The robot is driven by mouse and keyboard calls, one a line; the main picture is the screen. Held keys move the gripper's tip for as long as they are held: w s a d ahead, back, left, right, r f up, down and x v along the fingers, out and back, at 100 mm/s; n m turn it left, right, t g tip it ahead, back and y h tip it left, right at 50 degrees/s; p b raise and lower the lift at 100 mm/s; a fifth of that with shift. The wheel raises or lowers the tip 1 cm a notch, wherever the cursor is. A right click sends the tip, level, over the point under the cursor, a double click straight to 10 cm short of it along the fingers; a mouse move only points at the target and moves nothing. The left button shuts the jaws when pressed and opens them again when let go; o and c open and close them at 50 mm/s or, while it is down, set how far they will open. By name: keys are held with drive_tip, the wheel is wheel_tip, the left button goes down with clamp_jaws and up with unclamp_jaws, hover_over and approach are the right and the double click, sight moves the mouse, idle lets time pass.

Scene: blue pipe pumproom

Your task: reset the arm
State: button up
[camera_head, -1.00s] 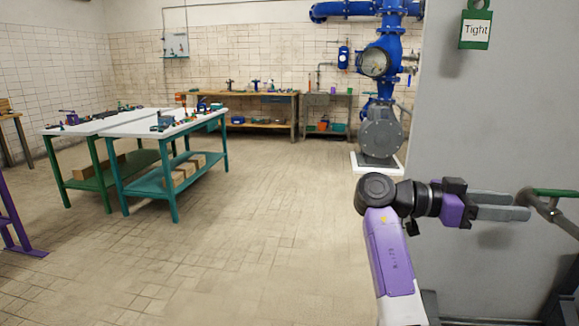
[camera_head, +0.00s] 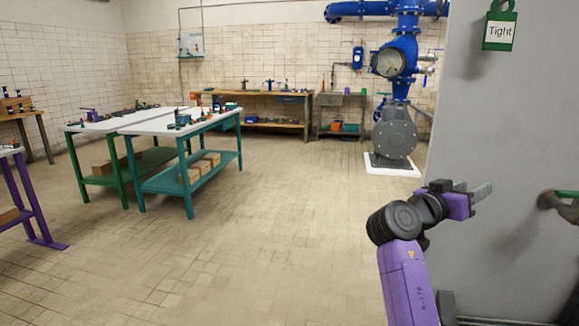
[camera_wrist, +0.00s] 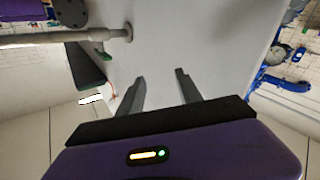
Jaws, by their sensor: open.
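My gripper (camera_head: 482,193) is at the end of my purple and black arm at the lower right in the head view. It points right, toward the grey wall panel, and stands apart from the green-handled fitting at the right edge. In the wrist view my gripper (camera_wrist: 157,86) shows two grey fingers spread apart with nothing between them. The grey panel fills the space beyond the fingers.
Teal-legged tables (camera_head: 190,165) stand at left. The tiled floor (camera_head: 260,240) between is clear.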

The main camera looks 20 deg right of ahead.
drive_tip(key=w+a+f+n+t+y, duration=0.35)
drive_tip(key=a+f+n+t, duration=0.25)
drive_tip(key=f+t, duration=0.25)
drive_tip(key=s+a+f+n+t+y, duration=0.3)
drive_tip(key=s+a+f+n+y, duration=0.15)
drive_tip(key=a+f, duration=0.4)
drive_tip(key=s+a+f+n+t+y, duration=0.4)
drive_tip(key=s+a+f+y, duration=0.15)
drive_tip(key=a, duration=0.65)
drive_tip(key=s+a+f+g+y, duration=0.15)
drive_tip(key=s+a, duration=0.25)
drive_tip(key=s, duration=0.7)
drive_tip(key=s+a+m+y, duration=0.1)
drive_tip(key=s+a+y, duration=0.15)
drive_tip(key=s, duration=0.75)
drive_tip(key=s+a+f+g+y, duration=0.1)
drive_tip(key=s+a, duration=0.4)
drive_tip(key=s, duration=0.6)
wheel_tip(320, 180, up, 13)
drive_tip(key=p, duration=1.3)
drive_tip(key=shift+s+r+p, duration=0.15)
drive_tip(key=shift+s+p, duration=0.05)
drive_tip(key=shift+p, duration=0.2)
drive_tip(key=shift+d, duration=0.1)
